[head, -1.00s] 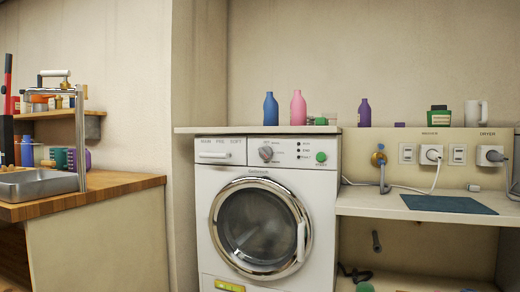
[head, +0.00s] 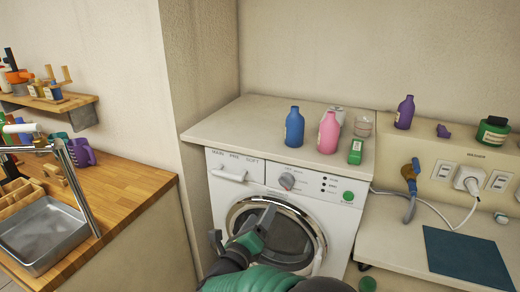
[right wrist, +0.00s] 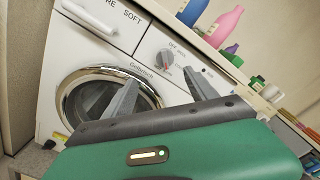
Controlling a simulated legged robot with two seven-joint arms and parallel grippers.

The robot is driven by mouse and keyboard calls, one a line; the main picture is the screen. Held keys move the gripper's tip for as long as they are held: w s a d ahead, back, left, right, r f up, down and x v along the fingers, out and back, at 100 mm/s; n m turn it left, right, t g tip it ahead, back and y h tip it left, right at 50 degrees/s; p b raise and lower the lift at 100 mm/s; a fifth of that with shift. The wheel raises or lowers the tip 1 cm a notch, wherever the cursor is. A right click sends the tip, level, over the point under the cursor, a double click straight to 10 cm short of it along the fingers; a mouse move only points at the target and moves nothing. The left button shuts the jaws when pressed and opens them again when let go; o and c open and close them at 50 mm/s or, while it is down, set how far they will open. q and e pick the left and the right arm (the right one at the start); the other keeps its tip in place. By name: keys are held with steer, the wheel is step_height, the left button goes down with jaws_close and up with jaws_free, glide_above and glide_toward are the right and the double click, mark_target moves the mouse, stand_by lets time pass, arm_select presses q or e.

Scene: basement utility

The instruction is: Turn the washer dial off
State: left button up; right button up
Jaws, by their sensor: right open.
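The white front-loading washer (head: 225,200) stands ahead, with its round grey dial (head: 287,181) on the upper panel, right of the drawer handle. My right gripper (head: 262,222) is in front of the washer door, below the dial and apart from it. In the right wrist view the dial (right wrist: 166,58) shows above and between the two spread, empty fingers (right wrist: 164,88). An "OFF" label is printed above the dial and a small red mark shows near its lower edge. The dial's exact setting is hard to read. My left gripper is not in view.
Blue (head: 294,127) and pink (head: 328,132) bottles and a green box (head: 356,151) stand on the counter above the washer. A green button (head: 348,196) sits right of the dial. A sink (head: 45,235) is at left; outlets and cords are at right.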

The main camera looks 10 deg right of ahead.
mark_target(281, 183)
steer(key=shift+m, duration=0.3)
steer(key=x, duration=1)
steer(key=r+x, duration=0.1)
steer(key=x, duration=0.4)
steer(key=shift+w+d+p, duration=0.1)
steer(key=shift+d+p, duration=0.3)
steer(key=shift+d, duration=0.05)
steer(key=shift+w+d, duration=0.2)
steer(key=shift+w, duration=0.2)
steer(key=shift+s, duration=0.1)
steer(key=c, duration=1.3)
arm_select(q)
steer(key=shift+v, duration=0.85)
arm_select(e)
steer(key=shift+c, duration=0.2)
